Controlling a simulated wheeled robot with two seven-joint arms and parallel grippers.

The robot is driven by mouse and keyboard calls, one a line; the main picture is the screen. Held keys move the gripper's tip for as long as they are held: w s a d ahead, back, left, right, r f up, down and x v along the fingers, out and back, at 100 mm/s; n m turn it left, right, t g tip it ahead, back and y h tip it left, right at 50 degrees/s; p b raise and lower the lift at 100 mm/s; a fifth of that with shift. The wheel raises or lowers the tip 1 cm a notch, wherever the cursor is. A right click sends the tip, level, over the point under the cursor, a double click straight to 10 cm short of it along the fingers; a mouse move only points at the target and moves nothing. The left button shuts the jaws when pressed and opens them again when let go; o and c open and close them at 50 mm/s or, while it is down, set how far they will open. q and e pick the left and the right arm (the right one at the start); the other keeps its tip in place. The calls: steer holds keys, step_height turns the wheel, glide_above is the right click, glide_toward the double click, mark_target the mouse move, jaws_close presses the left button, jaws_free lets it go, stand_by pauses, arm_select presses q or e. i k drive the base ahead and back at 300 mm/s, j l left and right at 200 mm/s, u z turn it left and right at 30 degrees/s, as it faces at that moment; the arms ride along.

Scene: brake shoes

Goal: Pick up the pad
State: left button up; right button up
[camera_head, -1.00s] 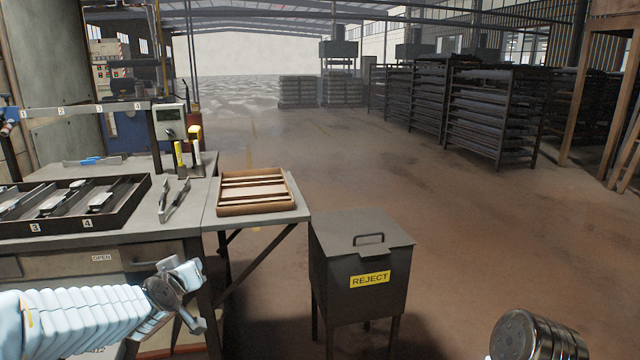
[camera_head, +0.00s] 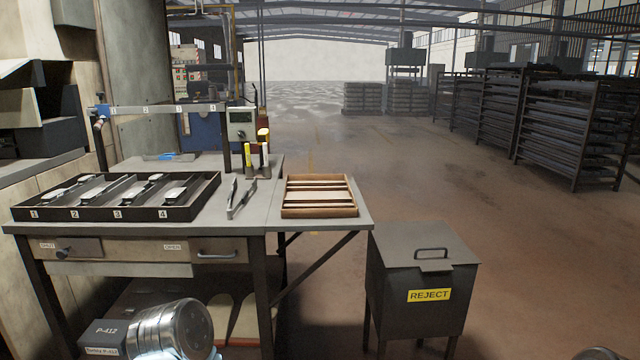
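Several grey pads lie in a black tray (camera_head: 190,213) on the workbench, at the left of the view. Its front labels read 1 to 4, and its slots slant to the right. One pad (camera_head: 174,193) is at slot 4, another (camera_head: 135,193) at slot 3, and others (camera_head: 96,195) (camera_head: 60,192) at slots 2 and 1. The task does not say which pad is meant. Silver round parts of my arms show at the bottom left and bottom right edge, well below the tray. No fingers of either gripper show.
Tongs (camera_head: 242,198) lie right of the tray, with a wooden slatted tray (camera_head: 320,211) beyond them. A gauge (camera_head: 241,124) and yellow-topped tools (camera_head: 263,140) stand behind. A REJECT bin (camera_head: 424,255) stands right of the bench. A P-412 box (camera_head: 103,336) is low at left.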

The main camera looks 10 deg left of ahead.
mark_target(85, 180)
steer(key=u, duration=1.65)
steer(key=i+j, duration=0.15)
steer(key=i, duration=0.45)
